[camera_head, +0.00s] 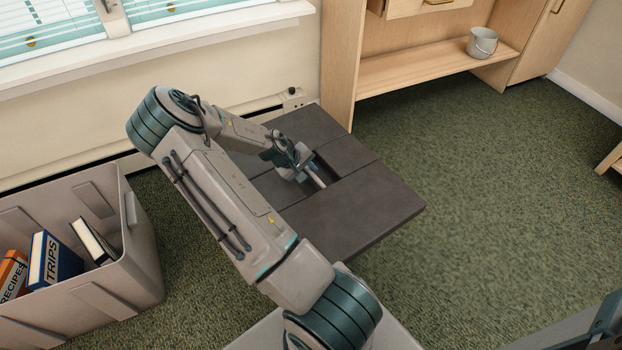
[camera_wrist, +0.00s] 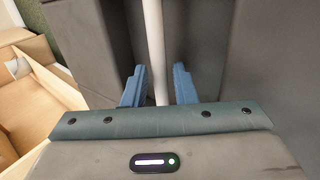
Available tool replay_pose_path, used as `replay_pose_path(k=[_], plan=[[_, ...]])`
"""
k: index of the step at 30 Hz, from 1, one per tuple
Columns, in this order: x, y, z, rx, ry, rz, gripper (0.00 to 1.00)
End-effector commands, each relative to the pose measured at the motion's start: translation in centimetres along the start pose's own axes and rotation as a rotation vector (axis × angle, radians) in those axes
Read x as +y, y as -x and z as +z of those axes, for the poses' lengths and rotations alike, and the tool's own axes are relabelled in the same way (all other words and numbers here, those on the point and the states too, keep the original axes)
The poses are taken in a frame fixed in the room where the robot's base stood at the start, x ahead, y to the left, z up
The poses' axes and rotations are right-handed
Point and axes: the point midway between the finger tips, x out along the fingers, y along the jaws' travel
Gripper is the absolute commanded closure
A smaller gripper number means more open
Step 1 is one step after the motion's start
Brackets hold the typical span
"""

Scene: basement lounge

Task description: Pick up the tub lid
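My gripper (camera_head: 308,172) is low over a dark slatted table (camera_head: 360,205) at the middle of the head view. In the wrist view its two blue fingers (camera_wrist: 160,85) are apart, one on each side of a narrow whitish strip (camera_wrist: 154,35). A small gap shows between the strip and the right finger; I cannot tell whether the left finger touches it. The whitish strip also shows in the head view (camera_head: 316,180), by a dark gap in the tabletop. It may be the tub lid seen edge-on, but its full shape is hidden.
A grey bin (camera_head: 145,245) with several books stands on the carpet at left. A wooden shelf unit (camera_head: 425,72) with a small metal bucket (camera_head: 482,43) stands behind. The window wall is close behind the table. The green carpet (camera_head: 500,180) at right is clear.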

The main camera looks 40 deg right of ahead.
Motion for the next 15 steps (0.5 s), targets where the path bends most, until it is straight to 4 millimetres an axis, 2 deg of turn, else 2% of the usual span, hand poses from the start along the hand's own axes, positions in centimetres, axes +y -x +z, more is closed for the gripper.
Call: replay_pose_path(k=[5, 6, 9, 15], plan=[[0.01, -0.02, -0.03, 0.001, 0.001, 0.000, 0.75], [0.00, -0.01, -0.03, 0.001, 0.001, 0.000, 0.78], [0.00, 0.00, -0.03, 0.001, 0.001, 0.000, 1.00], [0.07, 0.04, -0.05, 0.001, 0.000, 0.000, 1.00]])
